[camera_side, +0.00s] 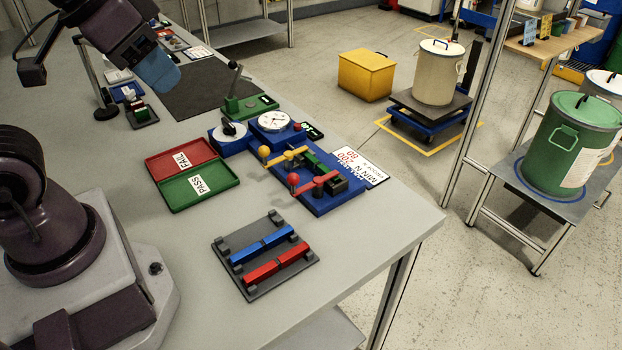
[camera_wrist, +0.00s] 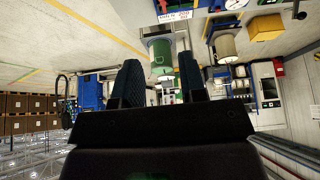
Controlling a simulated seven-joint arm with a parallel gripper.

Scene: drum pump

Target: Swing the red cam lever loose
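The red cam lever (camera_side: 316,184) with a round red knob sits on the blue fixture (camera_side: 335,200) near the table's right edge. A yellow lever (camera_side: 287,158) with an orange knob lies just behind it. My gripper (camera_side: 165,78) is high at the upper left in the side view, well apart from the levers. In the wrist view its two dark fingers (camera_wrist: 160,65) stand apart with nothing held between them.
Red FAIL and green PASS trays (camera_side: 193,182) lie left of the fixture. A dark rack (camera_side: 265,258) with blue and red bars is in front. A dial gauge (camera_side: 274,121) and a green base with an upright lever (camera_side: 240,95) stand behind. Bare table lies around the rack.

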